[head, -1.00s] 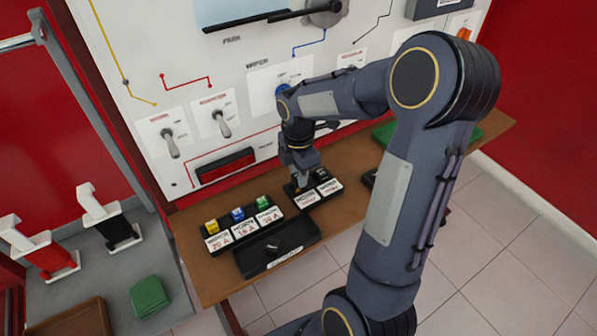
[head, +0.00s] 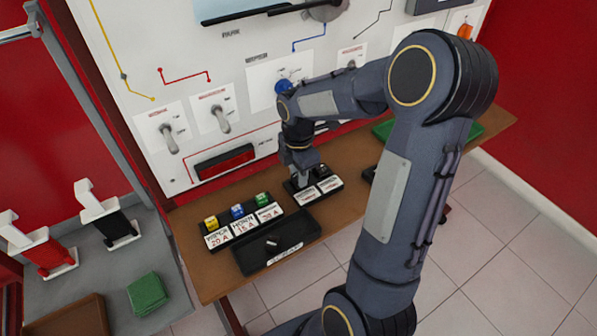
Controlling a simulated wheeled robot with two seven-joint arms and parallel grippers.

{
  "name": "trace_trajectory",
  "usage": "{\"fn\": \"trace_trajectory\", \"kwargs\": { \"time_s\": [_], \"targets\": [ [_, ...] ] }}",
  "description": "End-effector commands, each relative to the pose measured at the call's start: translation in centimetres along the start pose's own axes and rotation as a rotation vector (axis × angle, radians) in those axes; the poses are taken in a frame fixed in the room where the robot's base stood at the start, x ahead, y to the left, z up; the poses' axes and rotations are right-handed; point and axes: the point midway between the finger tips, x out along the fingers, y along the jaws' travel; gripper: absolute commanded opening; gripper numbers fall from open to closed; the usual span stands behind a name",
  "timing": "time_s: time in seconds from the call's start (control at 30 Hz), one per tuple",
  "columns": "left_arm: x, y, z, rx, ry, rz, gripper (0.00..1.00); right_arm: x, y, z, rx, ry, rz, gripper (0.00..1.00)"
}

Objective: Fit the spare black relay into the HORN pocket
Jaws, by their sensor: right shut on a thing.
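My right gripper (head: 303,182) points down over the left pocket of a small black relay block (head: 338,188) on the brown bench. It is shut on a small dark thing, seemingly the black relay, mostly hidden between the fingers and the block. I cannot tell how far it sits in the pocket. The block has two white labels along its front, too small to read surely. Another dark relay (head: 322,172) shows in its right pocket. My left gripper is not in view.
Left of the relay block stands a fuse block with yellow (head: 211,222), blue (head: 237,211) and green (head: 262,199) fuses. A black tray (head: 290,245) with a small item lies in front. The white panel (head: 185,100) with switches rises behind.

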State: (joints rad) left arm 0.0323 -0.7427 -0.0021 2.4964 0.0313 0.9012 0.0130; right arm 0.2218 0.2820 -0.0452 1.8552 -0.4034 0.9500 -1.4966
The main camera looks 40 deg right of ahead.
Motion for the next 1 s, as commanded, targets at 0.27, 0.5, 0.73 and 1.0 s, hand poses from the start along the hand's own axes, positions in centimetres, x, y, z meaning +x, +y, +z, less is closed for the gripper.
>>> {"fn": "trace_trajectory", "kwargs": {
  "time_s": [0.27, 0.5, 0.73, 1.0],
  "targets": [
    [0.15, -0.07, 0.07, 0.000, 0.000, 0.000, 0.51, 0.30, 0.00, -0.01, 0.000, 0.000, 0.000, 0.04],
    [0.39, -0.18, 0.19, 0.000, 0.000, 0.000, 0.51, 0.86, 0.01, 0.00, 0.000, 0.000, 0.001, 0.04],
    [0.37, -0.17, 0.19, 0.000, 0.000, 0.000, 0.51, 0.89, 0.01, -0.01, 0.000, 0.000, 0.001, 0.04],
    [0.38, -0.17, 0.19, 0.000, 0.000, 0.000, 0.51, 0.89, 0.01, -0.01, 0.000, 0.000, 0.000, 0.42]
  ]
}}
